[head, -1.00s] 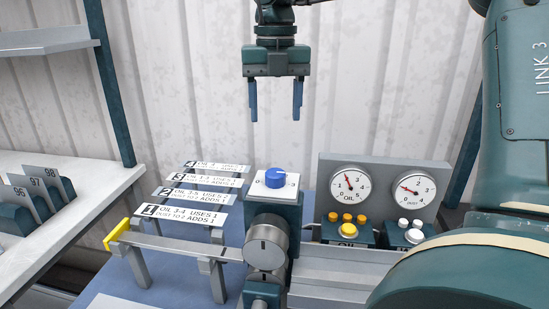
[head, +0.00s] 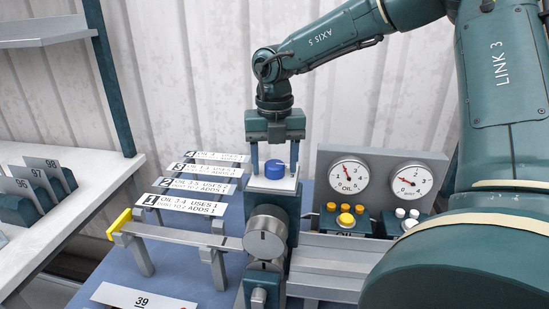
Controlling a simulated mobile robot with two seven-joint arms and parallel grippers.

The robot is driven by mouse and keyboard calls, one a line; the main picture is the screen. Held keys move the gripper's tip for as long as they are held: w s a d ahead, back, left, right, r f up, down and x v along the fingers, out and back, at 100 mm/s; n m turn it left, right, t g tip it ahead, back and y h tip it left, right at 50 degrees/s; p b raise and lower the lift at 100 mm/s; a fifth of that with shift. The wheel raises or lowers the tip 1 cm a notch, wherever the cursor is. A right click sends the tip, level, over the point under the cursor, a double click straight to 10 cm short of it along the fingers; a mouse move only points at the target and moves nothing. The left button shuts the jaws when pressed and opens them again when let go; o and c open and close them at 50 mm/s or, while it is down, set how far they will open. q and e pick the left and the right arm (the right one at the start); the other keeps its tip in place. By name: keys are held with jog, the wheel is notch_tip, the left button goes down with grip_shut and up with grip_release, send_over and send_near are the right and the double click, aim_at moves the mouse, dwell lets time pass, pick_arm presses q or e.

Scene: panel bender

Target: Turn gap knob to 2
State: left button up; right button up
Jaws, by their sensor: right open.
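The gap knob is most likely the blue knob (head: 274,170) on a white plate (head: 272,184) atop a teal block; its markings are mostly hidden now. My right gripper (head: 274,168) points straight down over it, with one blue finger on each side of the knob. The fingers are open, and I cannot tell whether they touch it. A grey round dial (head: 266,236) sits on the front of the machine below. My left gripper is not in view.
Two gauges (head: 349,175) with orange and white buttons stand to the right. Numbered label strips (head: 184,204) and a yellow-ended bar (head: 119,222) lie to the left. A shelf with numbered cards (head: 42,163) is at far left. A card marked 39 (head: 140,299) lies in front.

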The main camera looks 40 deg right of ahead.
jog(key=shift+c, duration=0.3)
jog(key=c, duration=0.9)
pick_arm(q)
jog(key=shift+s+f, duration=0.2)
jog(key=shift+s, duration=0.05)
pick_arm(e)
jog(key=shift+c, duration=0.2)
